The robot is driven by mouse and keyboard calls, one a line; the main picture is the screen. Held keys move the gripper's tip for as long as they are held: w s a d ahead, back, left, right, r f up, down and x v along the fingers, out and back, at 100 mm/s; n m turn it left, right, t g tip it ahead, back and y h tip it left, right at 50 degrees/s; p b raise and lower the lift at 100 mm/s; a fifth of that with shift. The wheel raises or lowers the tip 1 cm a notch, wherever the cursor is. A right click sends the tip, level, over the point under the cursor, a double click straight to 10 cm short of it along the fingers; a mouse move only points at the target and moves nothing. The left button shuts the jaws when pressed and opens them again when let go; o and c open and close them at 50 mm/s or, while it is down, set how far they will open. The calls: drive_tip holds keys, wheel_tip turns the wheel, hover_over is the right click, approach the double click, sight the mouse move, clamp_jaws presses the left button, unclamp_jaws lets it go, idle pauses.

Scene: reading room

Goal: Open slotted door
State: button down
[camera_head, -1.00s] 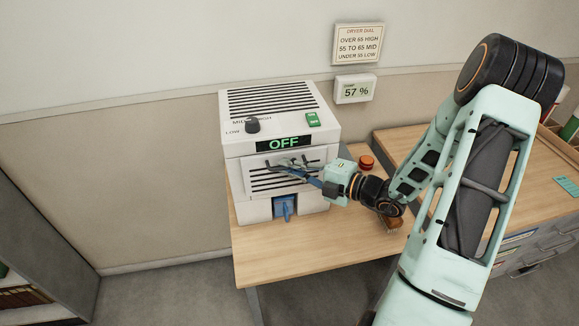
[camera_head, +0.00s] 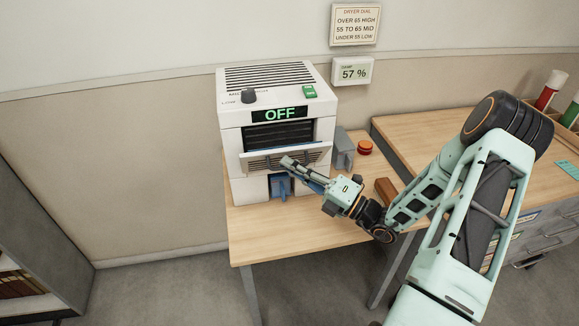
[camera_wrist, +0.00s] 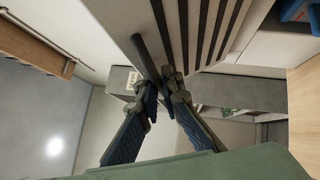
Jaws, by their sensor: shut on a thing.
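The slotted door (camera_head: 262,163) is on the front of the white dryer box (camera_head: 232,140). It is tilted outward and down, with a dark slatted opening (camera_head: 280,134) showing above it. My gripper (camera_head: 288,163) is at the door's front, shut on the door's dark handle. In the wrist view the fingertips (camera_wrist: 160,85) close on the dark handle bar (camera_wrist: 145,52) beside the door's slots (camera_wrist: 205,30). The fingers hide part of the handle.
The dryer has a dark knob (camera_head: 248,96), a green switch (camera_head: 309,91) and an OFF display (camera_head: 280,114). A blue part (camera_head: 280,187) sits below the door.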

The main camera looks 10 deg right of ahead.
wheel_tip(320, 180, down, 13)
drive_tip(key=s+n+y+b, duration=0.2)
drive_tip(key=n+b, duration=0.1)
drive_tip(key=b, duration=0.4)
drive_tip(key=shift+s+y, duration=0.3)
drive_tip(key=shift+r, duration=0.1)
drive_tip(key=c, duration=2.4)
unclamp_jaws()
drive_tip(key=v, duration=1.2)
